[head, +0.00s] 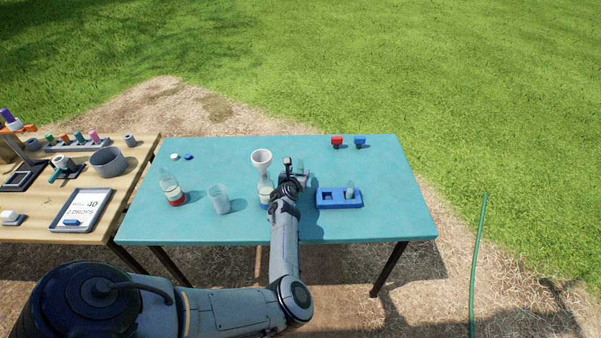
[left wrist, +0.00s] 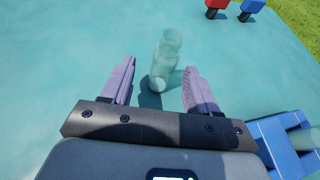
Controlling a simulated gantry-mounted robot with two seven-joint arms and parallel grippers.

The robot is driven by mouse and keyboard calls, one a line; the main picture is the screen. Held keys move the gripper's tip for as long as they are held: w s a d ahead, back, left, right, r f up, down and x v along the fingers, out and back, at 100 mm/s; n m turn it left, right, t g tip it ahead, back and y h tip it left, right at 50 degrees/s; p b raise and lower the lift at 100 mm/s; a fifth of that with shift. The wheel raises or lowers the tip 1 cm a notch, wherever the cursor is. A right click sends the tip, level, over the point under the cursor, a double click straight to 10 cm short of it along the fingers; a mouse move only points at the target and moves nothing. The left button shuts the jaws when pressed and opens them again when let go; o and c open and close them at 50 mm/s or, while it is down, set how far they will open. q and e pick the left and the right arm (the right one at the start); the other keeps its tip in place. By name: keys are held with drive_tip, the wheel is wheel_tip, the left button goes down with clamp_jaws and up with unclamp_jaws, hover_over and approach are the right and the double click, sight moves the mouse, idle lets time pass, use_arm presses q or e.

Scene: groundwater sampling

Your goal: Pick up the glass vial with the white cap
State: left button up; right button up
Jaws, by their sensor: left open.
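A clear glass vial (left wrist: 168,52) appears to stand upright on the teal table, seen in the left wrist view. I cannot make out a white cap on it. My left gripper (left wrist: 160,72) is open, its two lilac fingers on either side of the vial's lower part, with a gap visible to the left. In the head view my left gripper (head: 299,177) is low over the middle of the table and largely hides the vial. My right gripper is in neither view.
A blue rack (head: 338,205) holding another vial (head: 350,187) stands close on the right. A funnel (head: 262,157), beaker (head: 219,198) and red-based bottle (head: 171,187) are to the left. Red (head: 337,141) and blue (head: 360,141) pieces stand at the back. A loose white cap (head: 175,156) lies back left.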

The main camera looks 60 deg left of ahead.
sight(302, 168)
use_arm(q)
drive_tip(key=shift+w+a+f, duration=0.25)
drive_tip(key=shift+w+f, duration=0.05)
drive_tip(key=shift+b+x, duration=0.95)
drive_tip(key=shift+x, duration=1.05)
drive_tip(key=shift+w+d, duration=0.1)
drive_tip(key=shift+w, duration=0.05)
drive_tip(key=shift+r, duration=0.1)
clamp_jaws()
